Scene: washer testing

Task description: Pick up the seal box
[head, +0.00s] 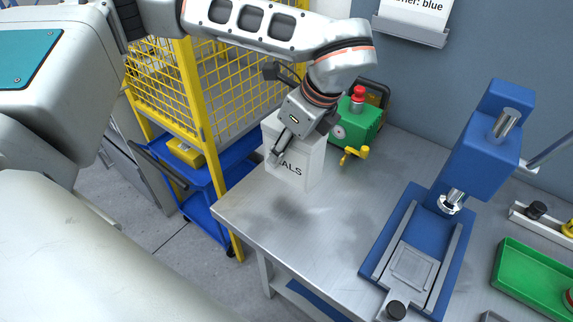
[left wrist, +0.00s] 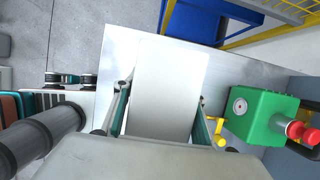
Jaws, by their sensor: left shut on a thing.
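In the left wrist view the box (left wrist: 165,90) lies between the two fingers, one on each side. I cannot tell whether the box's base touches the table. My right gripper is not in view.
A green device (head: 358,122) with a red knob and yellow valve stands just right of the box. A blue press (head: 470,160) and a green tray (head: 530,272) are further right. A yellow mesh fence (head: 190,85) and blue cart (head: 210,180) are left of the table.

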